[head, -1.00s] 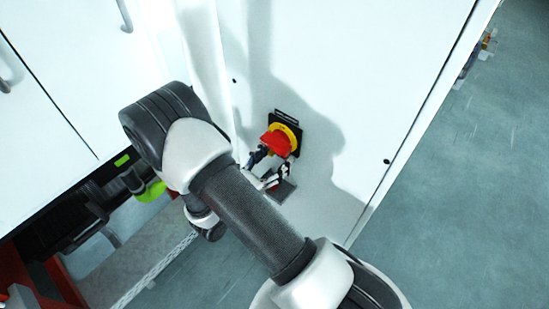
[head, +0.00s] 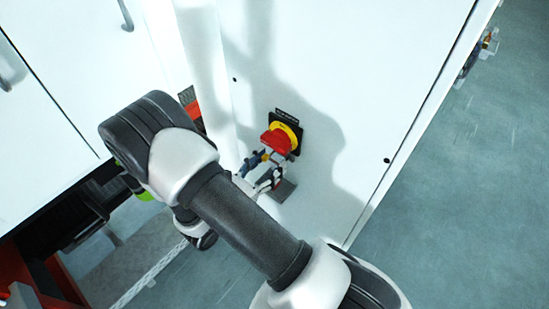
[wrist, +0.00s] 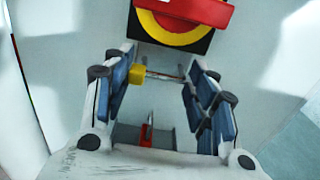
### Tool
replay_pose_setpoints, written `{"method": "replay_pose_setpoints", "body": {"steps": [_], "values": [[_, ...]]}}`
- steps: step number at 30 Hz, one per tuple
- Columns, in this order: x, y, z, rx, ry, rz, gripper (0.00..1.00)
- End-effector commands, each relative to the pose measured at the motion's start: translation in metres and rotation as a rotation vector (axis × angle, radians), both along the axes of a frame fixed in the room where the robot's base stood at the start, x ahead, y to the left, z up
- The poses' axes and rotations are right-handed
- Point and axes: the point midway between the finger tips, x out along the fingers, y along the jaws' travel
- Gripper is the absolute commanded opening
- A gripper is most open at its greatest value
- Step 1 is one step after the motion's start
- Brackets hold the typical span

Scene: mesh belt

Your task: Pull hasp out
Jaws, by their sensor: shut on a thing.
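A red rotary switch handle on a yellow disc (head: 281,138) is mounted on the white cabinet panel; it shows at the top of the wrist view (wrist: 185,18). My gripper (head: 265,168) is just below and left of it. In the wrist view my gripper (wrist: 160,77) has its blue-padded fingers well apart, with a yellow block and thin metal rod, seemingly the hasp (wrist: 137,74), spanning between the fingertips. The rod lies below the switch; whether it touches the switch is unclear. A small red part with a metal strip (wrist: 147,130) shows lower, between the fingers.
A small grey ledge or plate (head: 284,191) is on the panel below the switch. White cabinet doors (head: 60,70) with handles stand at left. Open grey floor (head: 450,200) is at right.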

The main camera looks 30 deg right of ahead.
Motion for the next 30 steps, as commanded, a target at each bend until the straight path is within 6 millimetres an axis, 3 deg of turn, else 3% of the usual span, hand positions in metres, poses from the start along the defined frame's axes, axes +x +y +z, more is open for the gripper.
{"method": "replay_pose_setpoints", "body": {"steps": [9,10,18,30], "values": [[0.0002,0.0074,0.002,-0.005,-0.002,0.008,0.09],[0.0002,0.0074,0.002,-0.005,-0.002,0.008,0.53],[-0.0005,0.0068,0.0021,-0.004,-0.003,0.006,0.7],[-0.0029,0.012,0.001,-0.003,-0.001,0.005,0.7]]}}
